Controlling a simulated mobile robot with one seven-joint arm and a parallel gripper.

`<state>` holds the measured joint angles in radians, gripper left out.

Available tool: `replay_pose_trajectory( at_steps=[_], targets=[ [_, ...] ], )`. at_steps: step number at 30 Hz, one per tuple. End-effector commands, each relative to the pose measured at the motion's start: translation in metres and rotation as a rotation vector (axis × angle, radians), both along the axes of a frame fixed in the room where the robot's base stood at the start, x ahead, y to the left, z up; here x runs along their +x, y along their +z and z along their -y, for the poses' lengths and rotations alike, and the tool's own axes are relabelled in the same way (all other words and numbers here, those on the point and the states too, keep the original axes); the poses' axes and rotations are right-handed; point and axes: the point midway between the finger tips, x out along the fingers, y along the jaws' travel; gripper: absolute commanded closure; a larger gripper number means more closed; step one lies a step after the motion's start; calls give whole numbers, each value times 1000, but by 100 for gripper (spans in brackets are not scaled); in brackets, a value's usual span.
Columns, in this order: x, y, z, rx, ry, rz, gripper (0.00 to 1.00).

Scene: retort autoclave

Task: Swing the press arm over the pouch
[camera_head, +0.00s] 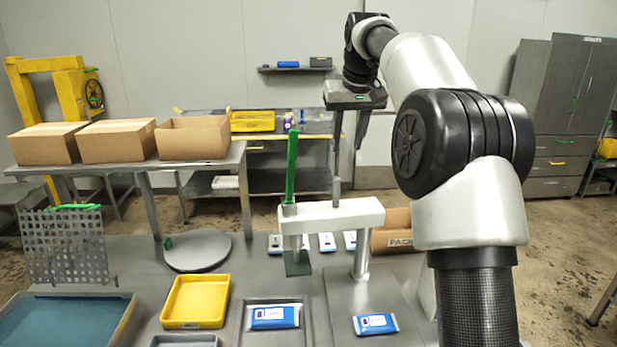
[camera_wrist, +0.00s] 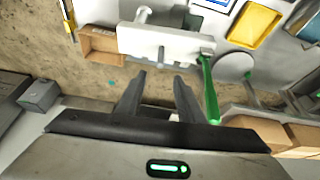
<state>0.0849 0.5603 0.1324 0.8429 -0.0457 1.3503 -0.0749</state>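The press arm (camera_head: 330,214) is a white beam on a grey post (camera_head: 362,255). It extends left from the post, with a dark green foot (camera_head: 298,264) beneath its left end and a tall green handle (camera_head: 291,170) above. A blue and white pouch (camera_head: 376,323) lies on the grey plate in front of the post, and the foot is left of it. My gripper (camera_head: 348,164) is open and empty, fingers down, above and right of the handle. In the wrist view, the beam (camera_wrist: 170,44) lies beyond the fingertips (camera_wrist: 160,76), and the handle (camera_wrist: 208,92) is right of them.
Another blue pouch (camera_head: 274,316) lies in a grey tray left of the plate. A yellow tray (camera_head: 196,302), a round grey disc (camera_head: 197,251) and a perforated rack (camera_head: 66,246) stand further left. A cardboard box (camera_head: 396,232) sits behind the post.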

Motion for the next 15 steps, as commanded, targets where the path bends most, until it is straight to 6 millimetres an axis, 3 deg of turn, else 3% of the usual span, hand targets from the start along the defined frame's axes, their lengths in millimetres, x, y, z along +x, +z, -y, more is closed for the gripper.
replay_pose_trajectory(
  at_steps=[8, 15],
  targets=[
    [15, -22, 2, 4, -2, -3, 66],
    [34, -69, 0, 3, -1, -5, 66]
  ],
)
